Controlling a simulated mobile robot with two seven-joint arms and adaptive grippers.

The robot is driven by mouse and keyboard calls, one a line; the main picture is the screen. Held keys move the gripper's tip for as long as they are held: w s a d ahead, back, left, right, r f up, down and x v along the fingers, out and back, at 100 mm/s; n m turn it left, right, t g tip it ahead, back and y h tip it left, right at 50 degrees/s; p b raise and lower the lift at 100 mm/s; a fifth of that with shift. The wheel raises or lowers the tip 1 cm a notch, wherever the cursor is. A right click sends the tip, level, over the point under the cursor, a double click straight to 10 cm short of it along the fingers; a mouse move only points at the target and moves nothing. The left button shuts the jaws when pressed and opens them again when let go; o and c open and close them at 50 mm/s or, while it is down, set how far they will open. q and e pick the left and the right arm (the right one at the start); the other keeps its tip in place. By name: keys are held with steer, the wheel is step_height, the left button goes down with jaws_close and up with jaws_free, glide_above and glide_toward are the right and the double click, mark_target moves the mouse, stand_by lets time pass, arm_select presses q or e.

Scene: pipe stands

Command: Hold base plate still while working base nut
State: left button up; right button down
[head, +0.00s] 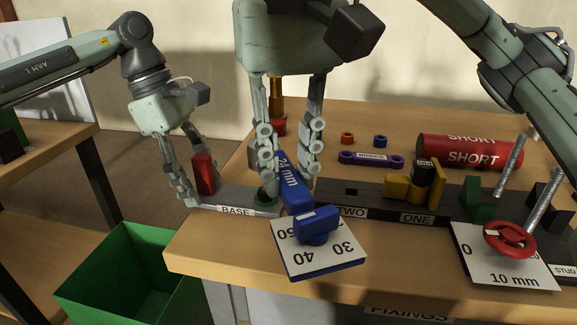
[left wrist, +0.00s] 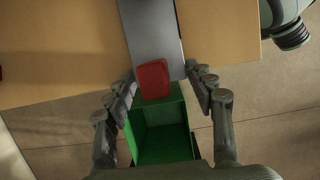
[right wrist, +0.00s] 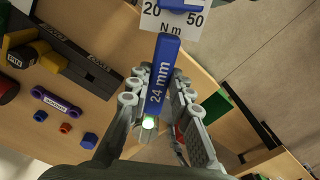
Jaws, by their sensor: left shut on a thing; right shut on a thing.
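The grey base plate (head: 236,210), labelled BASE, lies at the table's left edge with an upright red block (head: 204,174) on its outer end. My left gripper (head: 190,197) is shut on that end; in the left wrist view the plate (left wrist: 152,35) runs between the fingertips (left wrist: 160,72). My right gripper (head: 288,180) is shut on the blue 24 mm wrench (head: 292,188), also in the right wrist view (right wrist: 162,85).
A dark rack (head: 365,200) with yellow and black blocks stands right. A red SHORT cylinder (head: 470,151), a purple wrench (head: 370,159) and small rings lie behind. A green bin (head: 125,275) stands below left.

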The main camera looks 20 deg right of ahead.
arm_select(q)
steer(key=o, duration=1.4)
steer(key=v, duration=1.2)
steer(key=x, duration=1.1)
steer(key=shift+s+f, duration=0.1)
steer(key=shift+f, duration=0.1)
steer(key=shift+d+f, duration=0.1)
steer(key=shift+f, duration=0.25)
arm_select(e)
steer(key=shift+f, duration=0.3)
arm_select(q)
steer(key=shift+r, duration=0.1)
arm_select(e)
steer(key=shift+f, duration=1.05)
steer(key=shift+r, duration=0.1)
